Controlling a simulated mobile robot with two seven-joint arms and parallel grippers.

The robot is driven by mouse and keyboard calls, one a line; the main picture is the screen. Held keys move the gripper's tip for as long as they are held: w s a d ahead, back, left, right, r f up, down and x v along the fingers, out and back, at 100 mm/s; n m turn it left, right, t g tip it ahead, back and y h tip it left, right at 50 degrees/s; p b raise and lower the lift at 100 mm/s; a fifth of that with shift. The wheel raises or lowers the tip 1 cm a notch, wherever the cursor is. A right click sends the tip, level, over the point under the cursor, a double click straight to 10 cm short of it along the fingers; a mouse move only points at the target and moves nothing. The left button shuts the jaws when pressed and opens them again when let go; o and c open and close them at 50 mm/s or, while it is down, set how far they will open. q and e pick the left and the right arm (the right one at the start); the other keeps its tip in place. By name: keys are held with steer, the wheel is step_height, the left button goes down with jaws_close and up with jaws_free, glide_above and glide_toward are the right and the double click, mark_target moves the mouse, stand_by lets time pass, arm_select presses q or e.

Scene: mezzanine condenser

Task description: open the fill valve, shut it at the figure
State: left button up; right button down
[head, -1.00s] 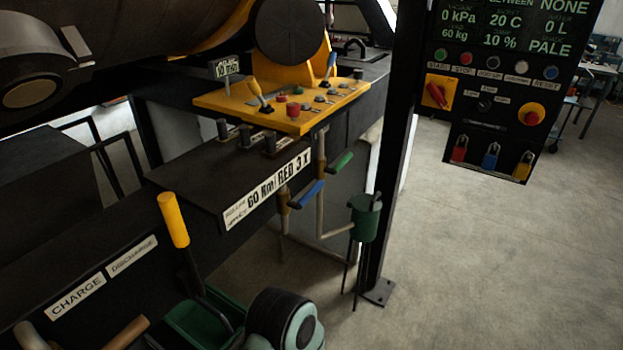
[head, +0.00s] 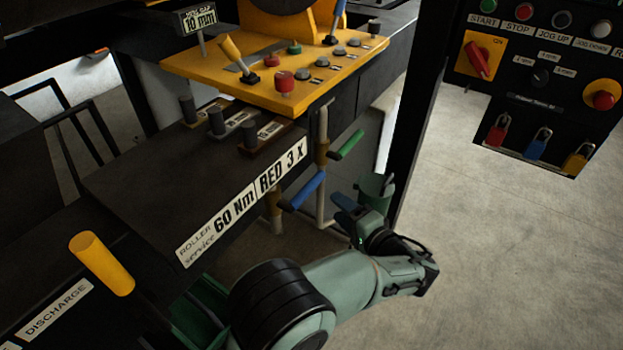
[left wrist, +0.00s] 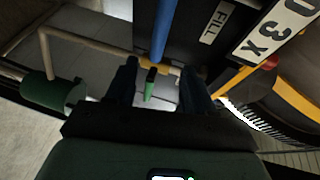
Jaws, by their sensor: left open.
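A blue lever handle (head: 308,190) sits on a pipe below the front edge of the black bench. A green lever handle (head: 347,145) sits behind it. In the left wrist view a FILL label (left wrist: 213,22) is beside the blue handle (left wrist: 164,28), and the green handle (left wrist: 150,84) shows beyond, between my fingers. My left gripper (head: 350,207) is open and empty, just right of the blue handle in the head view and apart from it. In the left wrist view its fingers (left wrist: 160,86) straddle the line of the handles. My right gripper is not in view.
A green funnel (head: 375,188) stands close behind my left gripper, beside a black post (head: 413,130). A yellow control plate (head: 210,68) overhangs the bench. A panel with padlocks (head: 535,80) hangs at right. Open floor (head: 510,250) lies at the lower right.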

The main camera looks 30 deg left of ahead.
mark_target(314, 189)
arm_select(q)
steer(key=p+x, duration=0.1)
steer(key=x, duration=1.1)
steer(key=shift+w+a+f, duration=0.1)
steer(key=shift+a, duration=0.2)
steer(key=shift+c, duration=0.3)
jaws_close()
